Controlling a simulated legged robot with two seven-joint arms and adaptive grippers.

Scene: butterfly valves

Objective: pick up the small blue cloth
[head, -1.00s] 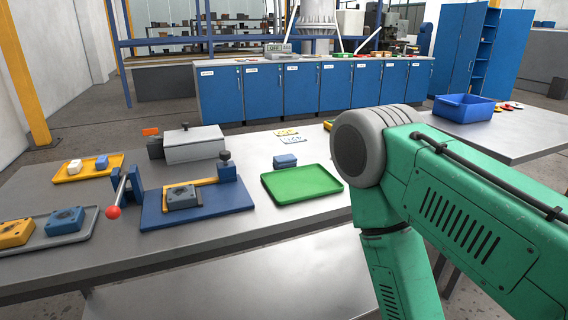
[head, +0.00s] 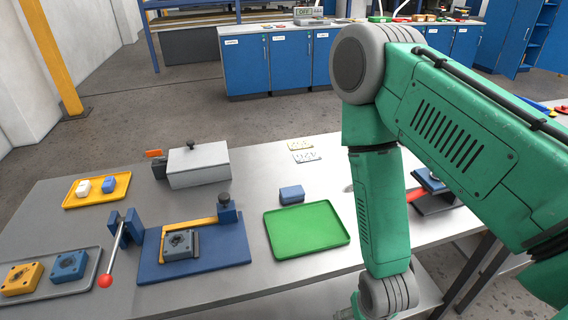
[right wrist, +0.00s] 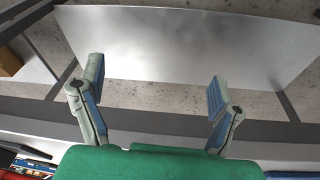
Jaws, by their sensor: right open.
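A small blue, folded-looking piece (head: 291,194), possibly the blue cloth, lies on the grey bench just behind the green tray (head: 306,229) in the head view. A smaller blue piece (head: 109,185) lies on the yellow tray (head: 97,199) at the left. My right arm crosses the right side of the head view, its forearm hanging down right of the green tray; its gripper is not clearly visible there. In the right wrist view my right gripper (right wrist: 156,88) is open and empty, fingers wide apart, with a grey metal surface beyond. My left gripper is not in view.
A blue fixture plate (head: 150,262) with a grey block and a red-knobbed lever stands left of the green tray. A grey tray (head: 75,284) holds yellow and blue blocks. A grey box (head: 198,165) stands behind. The bench top around the blue piece is mostly clear.

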